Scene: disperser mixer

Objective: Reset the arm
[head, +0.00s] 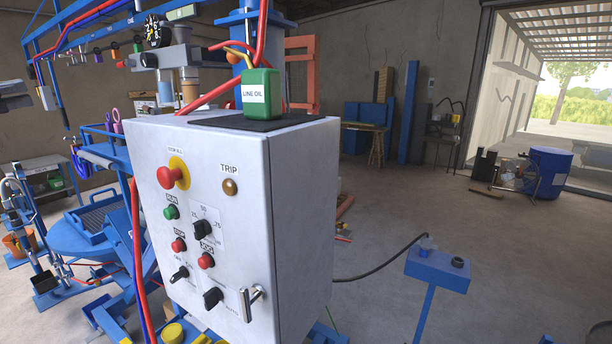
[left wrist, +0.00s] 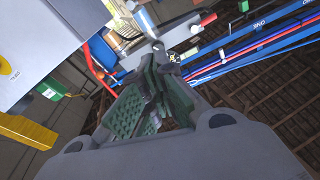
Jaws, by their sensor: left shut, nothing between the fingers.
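My left gripper (left wrist: 157,62) shows in the left wrist view, pointing up and away from the camera. Its green-padded fingers are together, with nothing held between them. In the head view, a dark grey piece at the far left edge looks like part of my left arm or gripper, but I cannot tell clearly. The gripper appears apart from the cabinet. My right gripper is not visible.
A red stop button (head: 172,178), a TRIP lamp (head: 230,187) and knobs are on the cabinet's front. A green LINE OIL can (head: 260,92) stands on top. Blue mixer framework (head: 85,235) crowds the left. A blue stand (head: 438,268) is right; open floor lies beyond.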

